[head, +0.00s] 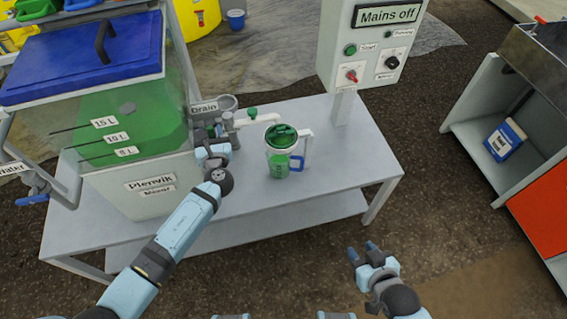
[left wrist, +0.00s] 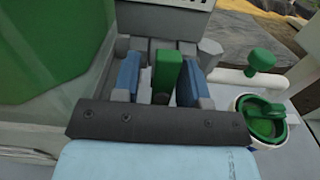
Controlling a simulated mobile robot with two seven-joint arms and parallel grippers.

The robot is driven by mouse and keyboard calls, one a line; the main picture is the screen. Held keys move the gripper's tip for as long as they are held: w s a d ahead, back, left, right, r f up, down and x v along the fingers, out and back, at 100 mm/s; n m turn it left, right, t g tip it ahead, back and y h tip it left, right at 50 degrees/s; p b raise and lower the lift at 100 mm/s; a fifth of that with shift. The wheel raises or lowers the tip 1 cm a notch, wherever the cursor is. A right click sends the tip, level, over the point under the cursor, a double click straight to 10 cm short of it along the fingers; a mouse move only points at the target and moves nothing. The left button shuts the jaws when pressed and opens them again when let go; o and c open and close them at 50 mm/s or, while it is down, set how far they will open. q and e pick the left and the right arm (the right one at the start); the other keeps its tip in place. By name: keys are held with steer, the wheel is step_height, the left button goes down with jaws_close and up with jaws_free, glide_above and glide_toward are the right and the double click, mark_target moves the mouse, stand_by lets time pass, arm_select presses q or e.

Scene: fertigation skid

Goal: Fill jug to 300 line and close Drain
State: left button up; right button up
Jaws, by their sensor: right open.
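The jug's mouth also shows at the right of the left wrist view (left wrist: 262,118). My right gripper (head: 368,247) is open and empty, in front of the bench.
The tank (head: 140,125) with green liquid and a blue lid stands on the bench's left. A white pipe with a green knob (head: 252,112) runs toward the jug. The control box (head: 368,45) reads "Mains off".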

arm_select(q)
steer(key=shift+o, duration=0.6)
steer(key=shift+s+f, duration=0.1)
steer(key=shift+f, duration=0.15)
steer(key=shift+s+d, duration=0.1)
steer(key=shift+s+d, duration=0.1)
steer(key=shift+s, duration=0.15)
steer(key=p+v, duration=0.1)
steer(key=v, duration=0.5)
steer(key=shift+s+p, duration=0.2)
steer(key=shift+p, duration=0.2)
steer(key=shift+d+f, duration=0.1)
